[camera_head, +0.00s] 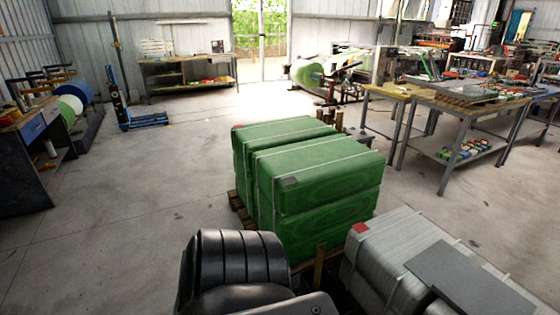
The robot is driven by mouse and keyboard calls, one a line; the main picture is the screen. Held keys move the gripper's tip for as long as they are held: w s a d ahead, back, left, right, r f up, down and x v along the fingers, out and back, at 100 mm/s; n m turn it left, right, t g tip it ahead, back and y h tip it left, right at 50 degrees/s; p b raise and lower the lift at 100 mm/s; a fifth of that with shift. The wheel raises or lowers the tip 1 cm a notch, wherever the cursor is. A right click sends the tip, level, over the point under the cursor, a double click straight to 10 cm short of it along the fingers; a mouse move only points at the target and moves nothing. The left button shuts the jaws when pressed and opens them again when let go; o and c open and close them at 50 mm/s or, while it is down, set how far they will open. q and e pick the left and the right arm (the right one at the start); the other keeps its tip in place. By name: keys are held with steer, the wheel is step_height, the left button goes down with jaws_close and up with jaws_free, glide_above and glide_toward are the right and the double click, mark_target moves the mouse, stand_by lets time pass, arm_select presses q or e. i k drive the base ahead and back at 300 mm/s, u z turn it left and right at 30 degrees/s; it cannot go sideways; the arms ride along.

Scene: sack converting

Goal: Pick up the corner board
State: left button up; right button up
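No piece in the camera_head view can be told for certain as the corner board. A narrow brown upright piece (319,266) stands between the green bales (318,172) and the white bales (385,252). Several short brown uprights (338,120) show behind the green bales. A flat dark grey sheet (462,276) lies on the white bales. A black rounded part of my own body fills the bottom middle and hides the floor there. Neither of my grippers is in view.
The green bales rest on a wooden pallet (240,212). A workbench (452,103) with tools stands at the right, a dark bench (30,165) at the left, and a blue pallet jack (138,120) at the back left. The floor (120,205) left of the bales is clear.

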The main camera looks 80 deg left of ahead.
mark_target(320, 253)
steer(key=u, duration=2)
steer(key=k, duration=0.5)
steer(key=u, duration=1.1)
steer(key=i, duration=1)
steer(key=z, duration=2.8)
